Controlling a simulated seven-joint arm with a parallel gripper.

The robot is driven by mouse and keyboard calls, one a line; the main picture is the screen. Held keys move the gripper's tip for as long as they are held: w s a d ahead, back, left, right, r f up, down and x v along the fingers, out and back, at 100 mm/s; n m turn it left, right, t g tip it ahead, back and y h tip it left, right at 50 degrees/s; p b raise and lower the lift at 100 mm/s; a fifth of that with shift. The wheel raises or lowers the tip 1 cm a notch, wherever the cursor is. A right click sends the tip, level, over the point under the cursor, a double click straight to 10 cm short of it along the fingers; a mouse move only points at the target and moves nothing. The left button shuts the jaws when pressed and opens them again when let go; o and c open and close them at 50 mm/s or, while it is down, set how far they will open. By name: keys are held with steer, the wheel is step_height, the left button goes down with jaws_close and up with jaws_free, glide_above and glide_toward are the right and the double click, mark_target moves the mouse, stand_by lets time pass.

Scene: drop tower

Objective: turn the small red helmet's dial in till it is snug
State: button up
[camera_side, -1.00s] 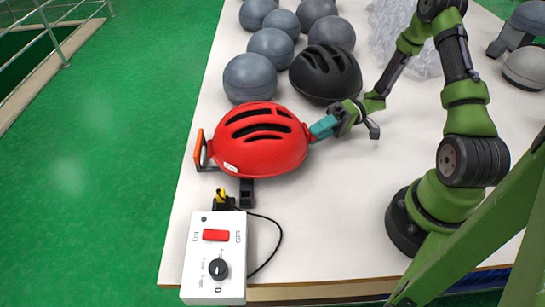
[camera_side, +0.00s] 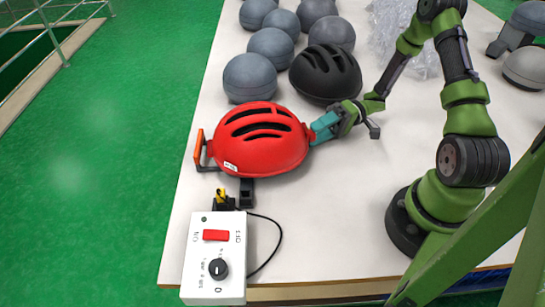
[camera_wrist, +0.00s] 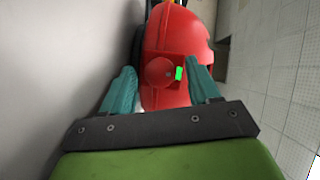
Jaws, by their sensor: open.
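The red helmet (camera_side: 262,142) with black vents rests on a dark stand on the white table. In the wrist view the helmet (camera_wrist: 180,30) shows a round red dial (camera_wrist: 160,72) on its near end, with a small green mark beside it. My gripper (camera_side: 318,130) is at the helmet's right end. In the wrist view its two teal fingers (camera_wrist: 162,80) are apart, one on each side of the dial, with a visible gap on the left. Whether the right finger touches the helmet I cannot tell.
A black helmet (camera_side: 325,73) and several grey head forms (camera_side: 250,77) stand behind. An orange-handled clamp (camera_side: 199,150) is at the helmet's left. A white control box (camera_side: 216,255) with a red switch and black knob sits at the front edge.

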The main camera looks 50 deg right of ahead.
steer(key=shift+d, duration=0.1)
steer(key=v, duration=1.6)
steer(key=shift+s+d, duration=0.1)
steer(key=shift+d, duration=0.25)
steer(key=shift+r, duration=0.1)
